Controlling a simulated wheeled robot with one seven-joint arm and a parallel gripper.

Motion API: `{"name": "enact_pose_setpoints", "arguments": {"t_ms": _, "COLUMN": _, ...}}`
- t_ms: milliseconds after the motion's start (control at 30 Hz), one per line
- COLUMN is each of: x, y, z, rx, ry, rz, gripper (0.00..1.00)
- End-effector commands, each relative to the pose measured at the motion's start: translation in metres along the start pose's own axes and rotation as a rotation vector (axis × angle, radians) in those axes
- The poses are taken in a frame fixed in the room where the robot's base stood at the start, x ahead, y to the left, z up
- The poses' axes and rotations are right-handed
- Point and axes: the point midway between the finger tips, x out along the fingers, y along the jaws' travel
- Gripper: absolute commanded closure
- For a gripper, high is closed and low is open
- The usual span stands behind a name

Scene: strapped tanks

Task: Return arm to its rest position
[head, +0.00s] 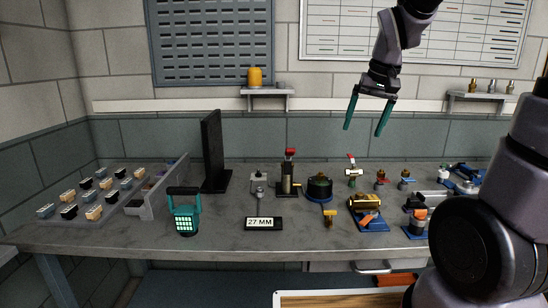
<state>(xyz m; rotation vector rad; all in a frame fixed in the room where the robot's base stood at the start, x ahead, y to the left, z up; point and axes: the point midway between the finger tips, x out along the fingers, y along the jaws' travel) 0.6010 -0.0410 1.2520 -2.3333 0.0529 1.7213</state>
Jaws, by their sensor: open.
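My gripper (366,117) hangs in the air above the back of the workbench (222,238), in front of the wall. Its two green fingers point down and are spread apart with nothing between them. My arm comes in from the upper right, and another part of it fills the right edge of the head view. The gripper is apart from everything on the bench.
Below stand a small tank in a blue strap (319,187), a brass piece on a blue base (367,203), a red-topped stand (289,172), a "27 MM" sign (262,223), a teal keypad device (185,212) and a tall black panel (212,150).

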Motion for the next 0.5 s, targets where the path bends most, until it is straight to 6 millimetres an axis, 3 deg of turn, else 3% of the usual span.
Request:
{"name": "enact_pose_setpoints", "arguments": {"t_ms": 33, "x": -0.021, "y": 0.004, "z": 0.009, "rx": 0.020, "ry": 0.039, "rz": -0.017, "gripper": 0.12}}
{"name": "enact_pose_setpoints", "arguments": {"t_ms": 200, "x": -0.069, "y": 0.015, "z": 0.044, "rx": 0.081, "ry": 0.139, "rz": -0.071, "gripper": 0.12}}
{"name": "enact_pose_setpoints", "arguments": {"t_ms": 333, "x": -0.094, "y": 0.021, "z": 0.070, "rx": 0.117, "ry": 0.206, "rz": -0.107, "gripper": 0.12}}
{"name": "enact_pose_setpoints", "arguments": {"t_ms": 500, "x": -0.110, "y": 0.025, "z": 0.093, "rx": 0.144, "ry": 0.259, "rz": -0.138, "gripper": 0.12}}
